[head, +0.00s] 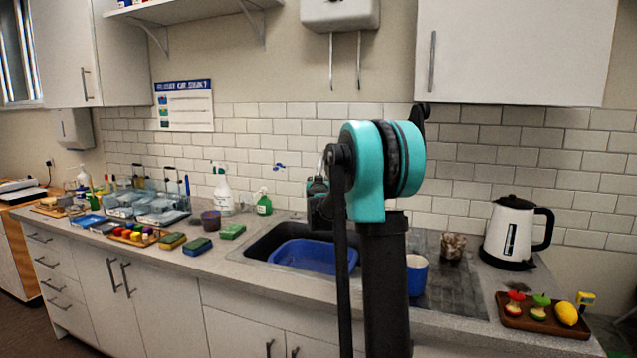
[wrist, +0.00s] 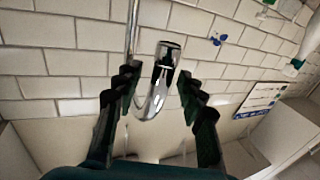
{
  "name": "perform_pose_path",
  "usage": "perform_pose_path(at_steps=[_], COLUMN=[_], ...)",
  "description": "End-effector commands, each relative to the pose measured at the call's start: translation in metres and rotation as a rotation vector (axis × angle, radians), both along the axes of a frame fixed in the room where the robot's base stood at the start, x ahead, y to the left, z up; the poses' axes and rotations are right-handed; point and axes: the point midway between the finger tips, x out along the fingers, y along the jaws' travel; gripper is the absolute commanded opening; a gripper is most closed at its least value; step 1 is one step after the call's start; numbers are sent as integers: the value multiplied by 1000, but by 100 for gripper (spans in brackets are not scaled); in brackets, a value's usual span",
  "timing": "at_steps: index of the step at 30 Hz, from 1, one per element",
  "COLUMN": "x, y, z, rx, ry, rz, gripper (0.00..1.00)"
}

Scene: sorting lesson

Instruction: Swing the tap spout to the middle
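The chrome tap spout (wrist: 150,103) is a hooked tube in the wrist view, with a thin riser on the left and a thicker end on the right. My gripper (wrist: 155,86) is open. Its two dark fingers stand on either side of the hook, and I cannot tell whether either touches it. In the head view my gripper (head: 318,190) is over the back of the sink (head: 262,243), and my arm hides most of the tap. The wrist view looks upside down.
A blue basin (head: 305,256) sits in the sink. A blue mug (head: 417,275) stands to its right, partly behind my arm. A green spray bottle (head: 264,204) stands left of the sink. A kettle (head: 512,233) and a fruit tray (head: 535,316) are at the right.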

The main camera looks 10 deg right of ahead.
Motion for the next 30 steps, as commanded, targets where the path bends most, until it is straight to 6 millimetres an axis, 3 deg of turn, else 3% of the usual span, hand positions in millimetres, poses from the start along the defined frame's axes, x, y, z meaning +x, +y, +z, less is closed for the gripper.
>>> perform_pose_path(at_steps=[18,30], x=[-99,-113], y=[25,29], z=[0,0], rx=[0,0], ry=[0,0], rz=[2,1], gripper=[40,40])
